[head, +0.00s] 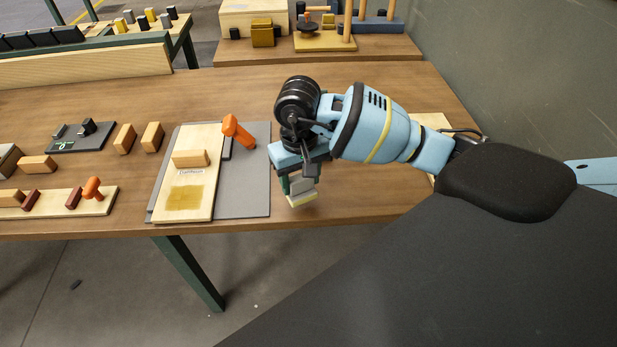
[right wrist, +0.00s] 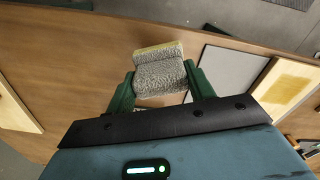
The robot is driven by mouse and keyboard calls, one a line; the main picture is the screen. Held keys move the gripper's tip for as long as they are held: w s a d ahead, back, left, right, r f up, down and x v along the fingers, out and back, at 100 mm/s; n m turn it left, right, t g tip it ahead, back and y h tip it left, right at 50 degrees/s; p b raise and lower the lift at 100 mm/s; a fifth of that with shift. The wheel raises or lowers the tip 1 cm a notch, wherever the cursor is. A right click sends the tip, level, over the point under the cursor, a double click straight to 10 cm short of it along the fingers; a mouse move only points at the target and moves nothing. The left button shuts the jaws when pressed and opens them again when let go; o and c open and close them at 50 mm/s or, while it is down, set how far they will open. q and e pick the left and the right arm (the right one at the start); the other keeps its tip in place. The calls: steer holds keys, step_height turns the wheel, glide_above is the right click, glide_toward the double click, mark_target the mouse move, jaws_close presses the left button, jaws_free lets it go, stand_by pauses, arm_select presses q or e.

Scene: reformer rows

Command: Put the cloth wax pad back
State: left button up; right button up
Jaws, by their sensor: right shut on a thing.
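The cloth wax pad (head: 302,190), a grey fuzzy block with a pale yellow face, is between the green fingers of my right gripper (head: 298,178). In the right wrist view the pad (right wrist: 160,75) shows between both fingers, its yellow edge at the far side. My right gripper is shut on it and holds it over the table, just right of the grey mat (head: 250,190). A light wooden board (head: 198,145) on the mat has a yellow-brown square (head: 185,197), a small label too small to read and a wooden block (head: 190,158). My left gripper is out of view.
An orange-handled tool (head: 238,130) lies at the board's upper right. Wooden blocks (head: 152,137) and a dark tray (head: 82,137) stand to the left. A pale board (head: 432,121) lies behind my right arm. The table (head: 350,205) is bare around the pad.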

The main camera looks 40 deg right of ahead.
mark_target(307, 180)
steer(key=shift+w+d+f, duration=0.1)
steer(key=shift+w+d, duration=0.25)
steer(key=shift+d, duration=0.25)
steer(key=shift+w+d, duration=0.3)
steer(key=shift+d, duration=0.25)
steer(key=f, duration=0.2)
steer(key=shift+w+d+f+p, duration=0.15)
steer(key=shift+d+f+p, duration=0.15)
steer(key=shift+f+p, duration=0.1)
steer(key=shift+f, duration=0.4)
steer(key=shift+f, duration=0.1)
steer(key=shift+f, duration=0.1)
steer(key=o, duration=0.9)
step_height(307, 180, up, 12)
steer(key=shift+r, duration=0.2)
